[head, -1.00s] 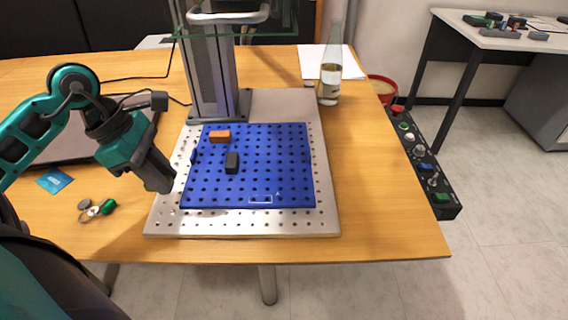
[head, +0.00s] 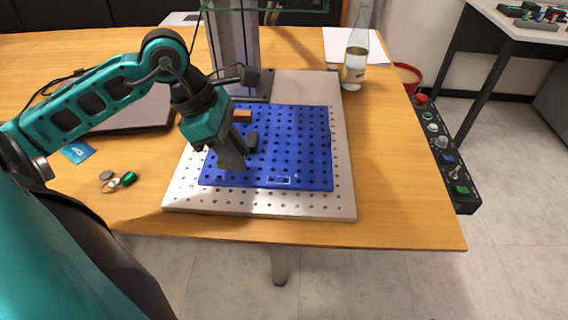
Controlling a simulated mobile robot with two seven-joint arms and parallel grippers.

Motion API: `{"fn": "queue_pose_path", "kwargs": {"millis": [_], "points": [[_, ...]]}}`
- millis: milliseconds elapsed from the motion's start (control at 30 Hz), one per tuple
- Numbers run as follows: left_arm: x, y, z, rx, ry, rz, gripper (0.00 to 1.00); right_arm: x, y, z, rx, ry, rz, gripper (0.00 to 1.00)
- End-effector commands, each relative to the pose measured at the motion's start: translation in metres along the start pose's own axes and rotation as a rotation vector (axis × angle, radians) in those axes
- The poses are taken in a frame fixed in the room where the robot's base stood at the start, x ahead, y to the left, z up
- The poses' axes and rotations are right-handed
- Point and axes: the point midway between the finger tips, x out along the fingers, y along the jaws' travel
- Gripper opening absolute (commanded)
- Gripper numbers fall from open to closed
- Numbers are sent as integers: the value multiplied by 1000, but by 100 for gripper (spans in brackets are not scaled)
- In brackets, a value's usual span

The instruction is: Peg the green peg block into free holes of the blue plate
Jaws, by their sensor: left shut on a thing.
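The blue plate (head: 310,150) with rows of holes lies on the metal perforated base. My left gripper (head: 233,168) is over the left part of the plate, pointing down, and is shut. A small olive-green bit at its tip looks like the green peg block, which the fingers mostly hide. I cannot tell whether the block touches the plate. An orange block (head: 242,116) and a black block (head: 252,140) sit on the plate just behind and beside the gripper. My right gripper is not in view.
The metal base (head: 290,204) rims the plate. A column (head: 233,50) rises behind it. A glass bottle (head: 355,68) stands at the back right and a control box (head: 447,155) at the right edge. Keys with a green fob (head: 129,179) lie left. The plate's right side is clear.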

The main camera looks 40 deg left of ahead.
Motion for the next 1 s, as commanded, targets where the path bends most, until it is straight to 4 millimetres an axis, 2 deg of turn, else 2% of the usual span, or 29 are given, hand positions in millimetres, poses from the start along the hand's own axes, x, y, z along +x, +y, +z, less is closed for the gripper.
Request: {"fn": "queue_pose_path", "kwargs": {"millis": [400,667,833,900,1000], "points": [[18,0,48,-1,-6,0,0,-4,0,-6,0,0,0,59],[25,0,62,-2,-5,-1,0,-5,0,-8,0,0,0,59],[32,0,82,2,-6,-1,0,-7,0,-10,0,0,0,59],[48,-1,72,-4,-1,-5,0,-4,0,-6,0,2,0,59],[58,0,67,-2,1,-2,0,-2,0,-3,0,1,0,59]]}}
